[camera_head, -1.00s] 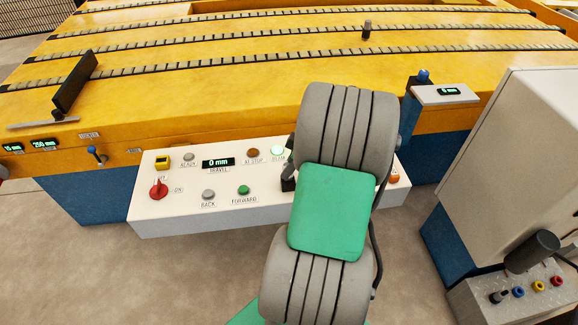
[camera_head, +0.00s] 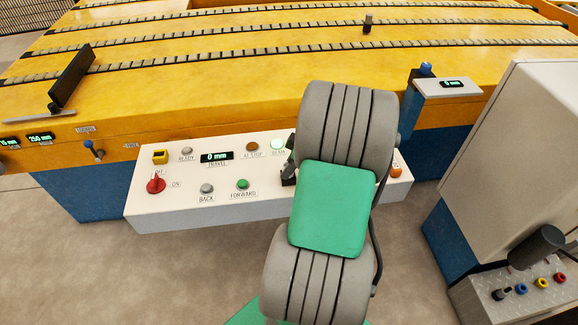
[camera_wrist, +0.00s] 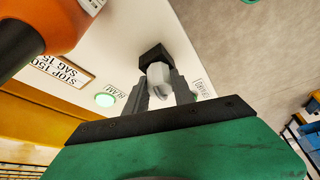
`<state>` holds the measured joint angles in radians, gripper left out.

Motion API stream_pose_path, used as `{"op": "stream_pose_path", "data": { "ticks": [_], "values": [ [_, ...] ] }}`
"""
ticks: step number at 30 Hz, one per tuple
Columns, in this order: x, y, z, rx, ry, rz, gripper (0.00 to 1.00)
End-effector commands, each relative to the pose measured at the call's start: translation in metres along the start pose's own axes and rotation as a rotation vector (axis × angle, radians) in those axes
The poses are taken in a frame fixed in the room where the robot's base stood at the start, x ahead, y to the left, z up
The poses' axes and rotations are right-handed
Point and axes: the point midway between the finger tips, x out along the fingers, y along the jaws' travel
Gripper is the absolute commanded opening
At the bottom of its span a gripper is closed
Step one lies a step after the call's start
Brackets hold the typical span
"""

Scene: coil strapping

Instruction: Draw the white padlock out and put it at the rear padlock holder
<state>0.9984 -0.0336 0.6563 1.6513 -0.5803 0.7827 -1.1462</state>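In the wrist view a pale white-grey rounded piece (camera_wrist: 158,76), possibly the white padlock, sits at a black block (camera_wrist: 155,54) on the light control panel. My gripper (camera_wrist: 160,82) has a finger on each side of this piece. I cannot tell whether the fingers press on it. In the head view my arm covers my gripper and most of that spot; a dark fitting (camera_head: 289,172) shows just left of the arm on the panel. I cannot make out the rear padlock holder for certain.
The control panel (camera_head: 150,205) carries buttons, a red switch (camera_head: 156,185) and an orange knob (camera_head: 396,169); a large orange part (camera_wrist: 35,32) is close by in the wrist view. The yellow slatted table (camera_head: 230,85) lies behind. A grey cabinet (camera_head: 510,150) stands right.

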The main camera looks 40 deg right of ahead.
Motion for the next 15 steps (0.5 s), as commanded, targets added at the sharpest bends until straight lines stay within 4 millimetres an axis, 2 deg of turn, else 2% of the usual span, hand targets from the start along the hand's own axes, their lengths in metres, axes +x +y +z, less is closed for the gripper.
{"op": "stream_pose_path", "data": {
  "ticks": [1,9,15],
  "values": [
    [-0.0006,0.0001,-0.0003,0.000,0.000,0.000,0.34],
    [-0.0007,0.0001,-0.0003,0.000,0.000,0.000,0.55],
    [-0.0009,0.0000,-0.0003,0.000,0.000,0.000,0.55]
  ]
}}
